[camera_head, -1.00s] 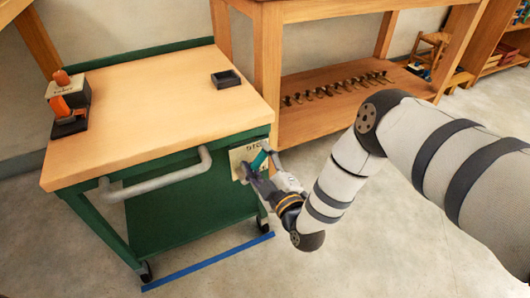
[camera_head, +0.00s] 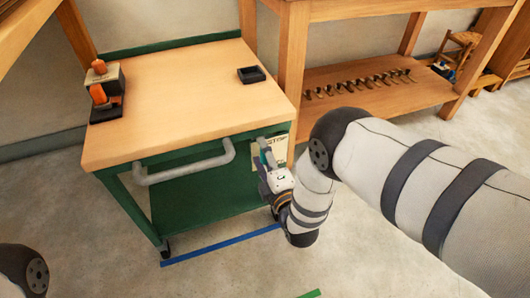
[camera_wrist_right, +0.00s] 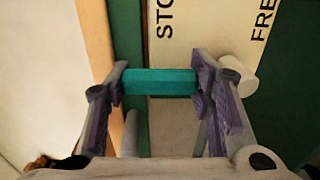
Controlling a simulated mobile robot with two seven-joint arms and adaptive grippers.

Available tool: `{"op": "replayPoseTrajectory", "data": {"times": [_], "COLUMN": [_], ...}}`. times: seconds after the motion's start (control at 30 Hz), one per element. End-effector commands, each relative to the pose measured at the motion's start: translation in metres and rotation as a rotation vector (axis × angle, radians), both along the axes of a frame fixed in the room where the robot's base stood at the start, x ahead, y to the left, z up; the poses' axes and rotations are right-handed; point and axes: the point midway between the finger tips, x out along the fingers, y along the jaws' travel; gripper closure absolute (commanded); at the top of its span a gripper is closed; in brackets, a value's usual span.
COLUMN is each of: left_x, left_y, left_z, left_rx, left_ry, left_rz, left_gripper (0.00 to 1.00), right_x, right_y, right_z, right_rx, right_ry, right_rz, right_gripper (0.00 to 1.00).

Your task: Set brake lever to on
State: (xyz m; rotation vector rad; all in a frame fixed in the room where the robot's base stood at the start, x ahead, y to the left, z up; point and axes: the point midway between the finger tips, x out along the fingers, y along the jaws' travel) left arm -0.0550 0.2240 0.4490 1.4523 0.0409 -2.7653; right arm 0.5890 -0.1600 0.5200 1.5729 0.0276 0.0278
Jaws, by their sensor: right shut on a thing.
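The brake lever's teal grip (camera_wrist_right: 160,82) lies between the fingers of my right gripper (camera_wrist_right: 161,84) in the right wrist view, touched at both ends. A pale label plate (camera_wrist_right: 205,30) behind it reads "STO…" and "FRE…", with both words cut off. In the head view my right gripper (camera_head: 265,161) is at the right front corner of the green cart (camera_head: 190,195), shut on the lever and partly covering the plate (camera_head: 279,150). My left gripper is out of view.
A grey handle (camera_head: 185,168) runs along the cart's front. An orange and black tool (camera_head: 103,88) and a small black tray (camera_head: 251,75) sit on its wooden top. A workbench shelf (camera_head: 390,97) with several small tools stands behind. Blue tape (camera_head: 220,243) marks the floor.

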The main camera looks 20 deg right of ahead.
Motion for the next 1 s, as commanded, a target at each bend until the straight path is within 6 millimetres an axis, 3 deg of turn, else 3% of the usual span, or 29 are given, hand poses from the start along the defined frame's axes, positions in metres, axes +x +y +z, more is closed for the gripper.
{"op": "replayPoseTrajectory", "data": {"times": [0.5,0.53,0.6,0.9,1.0], "left_x": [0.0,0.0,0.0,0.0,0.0], "left_y": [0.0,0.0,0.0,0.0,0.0], "left_z": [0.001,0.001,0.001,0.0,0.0], "left_rx": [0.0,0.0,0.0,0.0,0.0], "left_ry": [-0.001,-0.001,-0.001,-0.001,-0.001], "left_rz": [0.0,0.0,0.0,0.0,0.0], "left_gripper": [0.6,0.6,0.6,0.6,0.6], "right_x": [0.001,0.001,0.001,0.0,-0.01], "right_y": [-0.002,-0.002,-0.002,0.0,0.0], "right_z": [0.001,0.001,0.001,0.0,-0.001], "right_rx": [-0.023,-0.023,-0.022,-0.019,-0.019], "right_ry": [-0.005,-0.005,-0.005,-0.002,0.001], "right_rz": [-0.004,-0.004,-0.004,-0.002,-0.001], "right_gripper": [1.0,0.47,0.31,0.3,0.3]}}
